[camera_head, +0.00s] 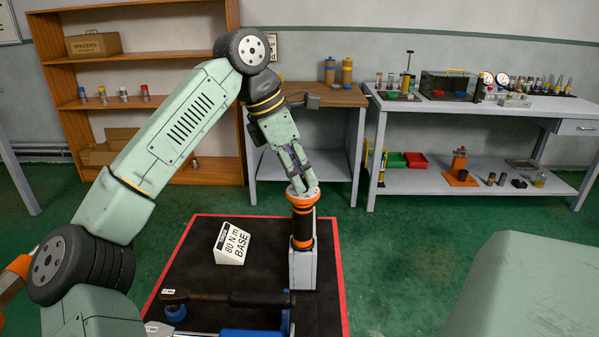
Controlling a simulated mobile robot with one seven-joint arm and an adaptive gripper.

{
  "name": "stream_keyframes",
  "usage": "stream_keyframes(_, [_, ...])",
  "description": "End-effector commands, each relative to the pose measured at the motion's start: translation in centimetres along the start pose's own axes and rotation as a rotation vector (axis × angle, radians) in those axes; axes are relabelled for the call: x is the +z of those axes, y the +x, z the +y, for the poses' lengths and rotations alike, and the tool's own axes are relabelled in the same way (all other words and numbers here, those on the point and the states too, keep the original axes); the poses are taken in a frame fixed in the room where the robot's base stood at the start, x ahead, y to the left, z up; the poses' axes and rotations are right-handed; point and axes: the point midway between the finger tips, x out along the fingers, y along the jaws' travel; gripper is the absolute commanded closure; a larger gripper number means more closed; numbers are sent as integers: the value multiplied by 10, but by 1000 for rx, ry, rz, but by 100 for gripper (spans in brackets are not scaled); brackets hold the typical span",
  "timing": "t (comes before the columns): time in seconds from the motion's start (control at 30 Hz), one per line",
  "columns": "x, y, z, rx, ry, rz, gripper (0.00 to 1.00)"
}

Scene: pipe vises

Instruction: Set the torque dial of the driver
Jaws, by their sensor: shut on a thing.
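The driver (303,227) stands upright, with a black and orange body and a wide orange collar under a pale disc, which looks like the torque dial (303,195), on top. It is in a grey block (303,268) on the black mat. My gripper (299,184) reaches down from above and is shut on the top of the driver at the dial. The marks on the dial are too small to read, and the fingers cover part of it.
A white sign (232,243) reading "80 N m BASE" stands left of the driver on the red-edged mat (200,270). Tools with dark and blue parts (235,298) lie in front. A wooden-topped table (330,95), shelves and a workbench (480,113) stand behind.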

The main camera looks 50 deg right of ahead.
Motion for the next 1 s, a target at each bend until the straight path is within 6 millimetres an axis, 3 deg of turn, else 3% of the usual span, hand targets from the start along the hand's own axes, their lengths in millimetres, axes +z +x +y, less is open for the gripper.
stream_keyframes(0.6, [1, 0, 4, -182, 439, 1, 100])
stream_keyframes(1.0, [1, 0, 5, -246, 593, 1, 100])
